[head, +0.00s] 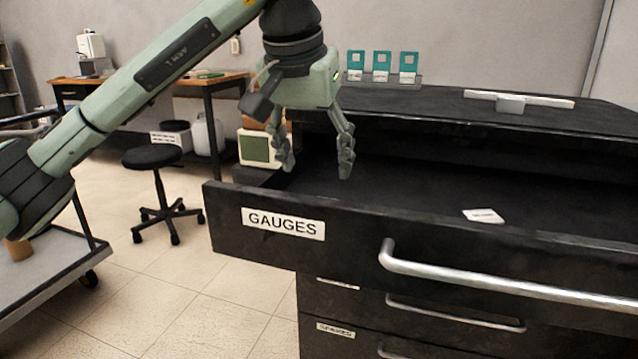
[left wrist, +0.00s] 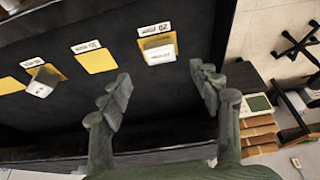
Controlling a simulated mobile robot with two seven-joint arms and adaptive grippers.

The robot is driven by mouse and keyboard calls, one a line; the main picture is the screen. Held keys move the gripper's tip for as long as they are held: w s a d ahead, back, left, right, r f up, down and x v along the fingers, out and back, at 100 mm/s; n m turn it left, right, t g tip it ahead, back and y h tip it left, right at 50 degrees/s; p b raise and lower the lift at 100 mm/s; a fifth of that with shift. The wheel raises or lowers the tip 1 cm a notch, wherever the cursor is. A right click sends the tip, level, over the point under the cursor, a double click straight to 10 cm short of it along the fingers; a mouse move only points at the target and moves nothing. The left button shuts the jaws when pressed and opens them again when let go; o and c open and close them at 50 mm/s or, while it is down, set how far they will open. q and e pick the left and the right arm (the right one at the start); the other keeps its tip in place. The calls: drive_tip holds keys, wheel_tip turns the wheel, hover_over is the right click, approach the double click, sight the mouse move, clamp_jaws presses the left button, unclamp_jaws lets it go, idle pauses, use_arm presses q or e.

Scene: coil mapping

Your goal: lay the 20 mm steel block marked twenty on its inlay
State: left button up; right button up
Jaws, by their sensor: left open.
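My left gripper (head: 315,166) hangs fingers down over the left end of the open drawer marked GAUGES (head: 350,241). In the left wrist view its fingers (left wrist: 163,90) are apart, with nothing between them. Beyond the fingertips, a pale block (left wrist: 160,54) lies over part of a yellow inlay (left wrist: 151,41), beside a label (left wrist: 154,29) that seems to read 20. The block's marking is too small to read for sure. It looks slightly off square to the inlay. My right gripper does not show.
Further along the drawer are a bare yellow inlay (left wrist: 97,60), a second pale block (left wrist: 42,87) and another inlay (left wrist: 10,85). A white piece (head: 484,215) shows in the drawer in the head view. A stool (head: 152,157) is at the left.

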use_arm(q)
drive_tip(key=shift+v, duration=2)
